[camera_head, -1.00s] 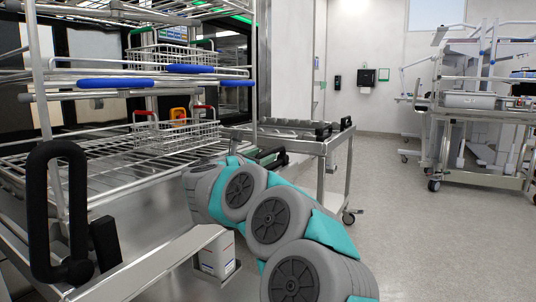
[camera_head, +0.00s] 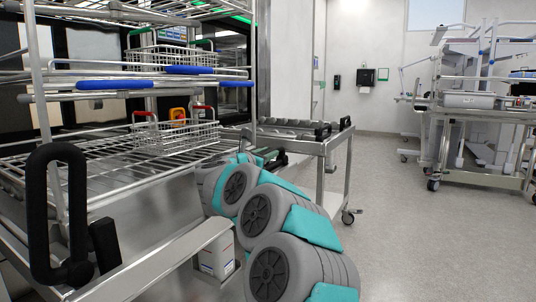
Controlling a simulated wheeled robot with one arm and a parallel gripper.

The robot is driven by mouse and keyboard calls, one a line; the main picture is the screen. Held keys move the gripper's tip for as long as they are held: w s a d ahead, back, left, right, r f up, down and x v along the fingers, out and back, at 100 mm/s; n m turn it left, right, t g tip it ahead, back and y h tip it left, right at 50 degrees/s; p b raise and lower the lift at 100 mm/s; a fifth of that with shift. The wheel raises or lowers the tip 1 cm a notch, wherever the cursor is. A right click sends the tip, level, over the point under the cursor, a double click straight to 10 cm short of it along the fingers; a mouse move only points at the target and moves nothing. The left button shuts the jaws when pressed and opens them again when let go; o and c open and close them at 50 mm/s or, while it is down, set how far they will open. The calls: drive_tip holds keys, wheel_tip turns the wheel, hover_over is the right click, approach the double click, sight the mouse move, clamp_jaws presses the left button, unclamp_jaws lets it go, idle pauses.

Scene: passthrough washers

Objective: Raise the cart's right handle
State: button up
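The steel cart stands at the left, with a metal front rail (camera_head: 150,262) running toward the back right. Its near black handle (camera_head: 42,215) stands upright at the left end of the rail. At the rail's far right end, a low dark piece (camera_head: 272,158) shows just past my arm. It looks like the right handle lying down, but most of it is hidden. My grey and teal arm reaches from the bottom toward that end. My gripper is hidden behind the arm links, so its fingers and any contact do not show.
Wire racks with blue-gripped rails (camera_head: 115,84) and a wire basket (camera_head: 175,136) sit on the cart. A white box (camera_head: 217,257) is below the rail. Another trolley (camera_head: 340,165) stands just behind my arm. A loaded cart (camera_head: 480,115) is at the right. The floor between is clear.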

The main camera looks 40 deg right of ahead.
clamp_jaws()
idle(0.9)
